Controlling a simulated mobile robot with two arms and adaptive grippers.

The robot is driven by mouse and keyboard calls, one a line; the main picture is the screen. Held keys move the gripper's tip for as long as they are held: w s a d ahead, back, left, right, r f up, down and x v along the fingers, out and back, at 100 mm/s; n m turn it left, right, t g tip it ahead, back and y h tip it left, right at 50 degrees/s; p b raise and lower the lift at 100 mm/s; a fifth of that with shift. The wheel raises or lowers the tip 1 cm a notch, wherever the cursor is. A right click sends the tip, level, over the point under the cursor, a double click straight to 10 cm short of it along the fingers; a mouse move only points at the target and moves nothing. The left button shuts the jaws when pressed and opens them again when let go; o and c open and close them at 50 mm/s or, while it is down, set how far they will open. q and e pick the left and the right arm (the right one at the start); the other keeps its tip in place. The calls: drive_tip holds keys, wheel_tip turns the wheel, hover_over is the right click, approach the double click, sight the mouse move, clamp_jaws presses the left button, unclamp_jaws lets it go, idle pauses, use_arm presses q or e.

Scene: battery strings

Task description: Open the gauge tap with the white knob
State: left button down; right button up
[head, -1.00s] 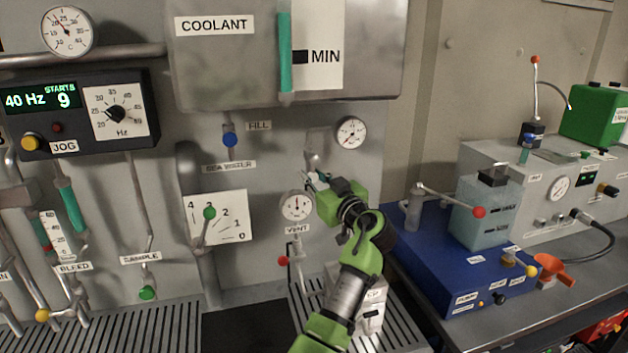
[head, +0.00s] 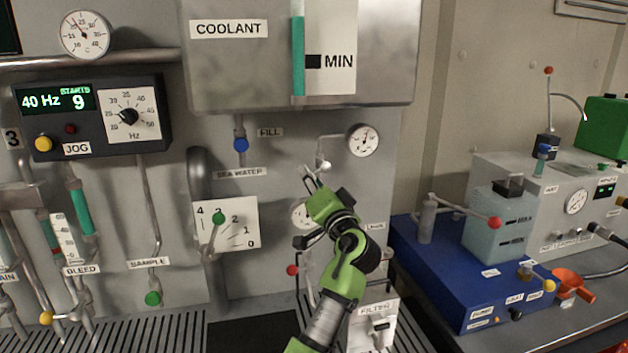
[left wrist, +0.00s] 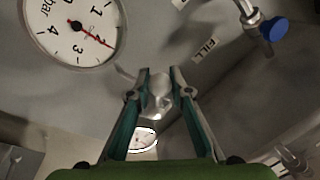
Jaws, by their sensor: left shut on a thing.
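The gauge tap's small white knob (head: 325,165) sits on a thin pipe to the left of and below a round white gauge (head: 363,140). In the left wrist view the pale knob (left wrist: 158,92) lies between my fingertips, and the bar gauge (left wrist: 72,32) with a red needle is at the upper left. My green left gripper (head: 311,176) reaches up to the tap from below; its dark teal fingers (left wrist: 158,78) are closed on the knob. The fingers partly hide the tap. My right gripper is not in view.
A blue-knobbed tap (head: 240,145) stands to the left, under the coolant tank (head: 230,75). A second gauge (head: 302,213) is partly behind my gripper. A red-knobbed lever (head: 292,270) is below. A blue unit (head: 440,275) stands on the bench at right.

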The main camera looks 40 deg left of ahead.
use_arm(q)
drive_tip(key=r+m+p, duration=0.1)
drive_tip(key=m+t, duration=0.1)
drive_tip(key=m, duration=0.1)
drive_tip(key=shift+s+a+r+p, duration=0.2)
drive_tip(key=shift+r+p, duration=0.15)
drive_tip(key=shift+r+m+t+h+p, duration=0.25)
drive_tip(key=shift+m+p, duration=0.55)
drive_tip(key=shift+m, duration=0.45)
drive_tip(key=shift+r+m+t+h+p, duration=0.15)
drive_tip(key=shift+r+m+t+p, duration=0.2)
drive_tip(key=shift+m+p, duration=0.65)
drive_tip(key=shift+m, duration=0.25)
drive_tip(key=c, duration=1.8)
unclamp_jaws()
drive_tip(key=shift+a, duration=0.1)
drive_tip(key=shift+f, duration=0.15)
drive_tip(key=shift+s+d+f, duration=0.15)
drive_tip(key=shift+s+d, duration=0.05)
drive_tip(key=shift+d, duration=0.1)
drive_tip(key=v, duration=1.1)
drive_tip(key=shift+s, duration=0.2)
